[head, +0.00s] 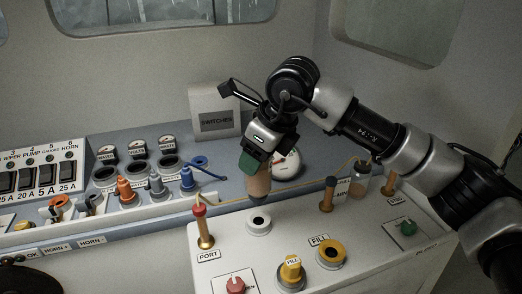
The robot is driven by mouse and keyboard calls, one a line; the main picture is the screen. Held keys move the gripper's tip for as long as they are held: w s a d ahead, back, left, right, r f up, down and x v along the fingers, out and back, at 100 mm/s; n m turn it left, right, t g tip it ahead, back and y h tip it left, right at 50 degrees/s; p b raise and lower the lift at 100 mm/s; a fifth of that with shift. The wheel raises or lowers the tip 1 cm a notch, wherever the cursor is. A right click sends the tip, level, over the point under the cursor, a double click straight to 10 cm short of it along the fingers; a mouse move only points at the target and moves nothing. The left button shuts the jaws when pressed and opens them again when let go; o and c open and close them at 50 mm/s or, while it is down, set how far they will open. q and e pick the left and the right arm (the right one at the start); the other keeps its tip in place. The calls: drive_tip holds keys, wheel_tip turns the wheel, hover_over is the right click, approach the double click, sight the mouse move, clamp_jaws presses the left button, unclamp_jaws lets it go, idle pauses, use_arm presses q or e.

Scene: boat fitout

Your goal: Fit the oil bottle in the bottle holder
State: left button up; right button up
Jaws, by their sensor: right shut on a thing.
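My right gripper (255,163) comes in from the right and points down, shut on a tan-brown bottle-like body with a dark, narrower lower end, which I take to be the oil bottle (258,186). Its upper part is hidden by the green-padded fingers. It hangs roughly upright just above a white ring with a dark hole (258,222) on the white console; a small gap shows between them. This ring may be the bottle holder, but no label shows. My left gripper is not in view.
On the console (370,240) stand a red-topped brass post (204,226), a yellow FILL fitting (290,272), a ringed FILL port (331,254) and a small clear bottle (362,180). Behind are a SWITCHES box (213,110) and a round white gauge (287,164). Coloured plugs stand at left.

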sight(259, 183)
drive_tip(key=shift+f, duration=0.2)
drive_tip(key=shift+f+b, duration=0.65)
drive_tip(key=shift+f, duration=1)
drive_tip(key=shift+f+b, duration=1.6)
drive_tip(key=shift+b, duration=0.15)
drive_tip(key=o, duration=1.1)
drive_tip(key=shift+o, duration=0.2)
drive_tip(key=b+v, duration=0.3)
drive_tip(key=v, duration=0.7)
drive_tip(key=shift+d+r, duration=0.25)
drive_tip(key=shift+r, duration=0.1)
